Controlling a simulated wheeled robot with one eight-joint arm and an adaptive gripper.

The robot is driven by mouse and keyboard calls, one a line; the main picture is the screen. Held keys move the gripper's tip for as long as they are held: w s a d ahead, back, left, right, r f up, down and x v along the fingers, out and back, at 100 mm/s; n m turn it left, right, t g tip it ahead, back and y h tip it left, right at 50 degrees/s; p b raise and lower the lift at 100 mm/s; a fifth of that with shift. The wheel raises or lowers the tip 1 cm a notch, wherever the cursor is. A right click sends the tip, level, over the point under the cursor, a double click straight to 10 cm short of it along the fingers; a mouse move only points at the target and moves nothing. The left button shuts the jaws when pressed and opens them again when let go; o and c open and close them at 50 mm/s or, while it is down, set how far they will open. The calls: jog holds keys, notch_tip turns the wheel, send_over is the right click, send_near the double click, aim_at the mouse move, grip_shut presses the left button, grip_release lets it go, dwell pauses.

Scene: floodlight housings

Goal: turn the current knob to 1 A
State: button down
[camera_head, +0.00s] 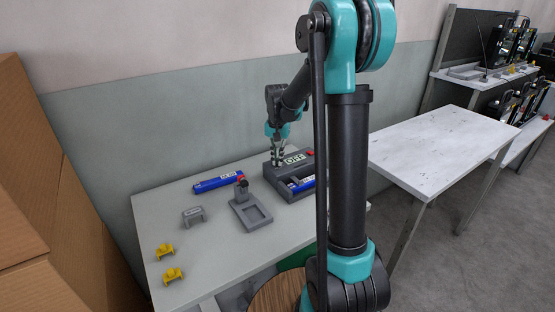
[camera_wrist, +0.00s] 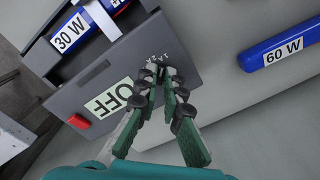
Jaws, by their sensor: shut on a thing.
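The dark grey power unit (camera_head: 287,193) stands at the back of the near table. Its display (camera_head: 294,159) reads OFF, also in the wrist view (camera_wrist: 114,97). A red button (camera_wrist: 79,122) sits beside the display. My gripper (camera_wrist: 160,72) is shut at the panel's edge, beside the display, where small white scale marks show by the fingertips. The current knob is hidden between the fingers, so its pointer and setting cannot be read. In the head view my gripper (camera_head: 277,157) points down onto the unit.
A blue 30 W housing (camera_wrist: 75,32) lies in the unit's bay. A blue 60 W housing (camera_head: 214,183) lies left of the unit. A grey fixture (camera_head: 248,214), a grey bracket (camera_head: 193,215) and two yellow brackets (camera_head: 164,250) stand on the table. Cardboard boxes (camera_head: 50,200) are at left.

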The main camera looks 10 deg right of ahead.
dwell(0.3)
jog(key=c, duration=1.7)
grip_release()
notch_tip(320, 180, up, 12)
jog(key=shift+s, duration=0.1)
jog(key=s+d+f+n+t, duration=0.1)
jog(key=s+f, duration=0.4)
jog(key=s, duration=0.3)
jog(key=s+d+f+n+t, duration=0.1)
jog(key=s+d+f+n, duration=0.1)
jog(key=s+f, duration=0.4)
jog(key=s+d+f+n+t, duration=0.1)
jog(key=s+f, duration=0.5)
jog(key=s, duration=0.6)
jog(key=shift+s+d+f+n+t, duration=0.2)
jog(key=shift+s+f+n+t, duration=0.1)
jog(key=shift+t, duration=0.3)
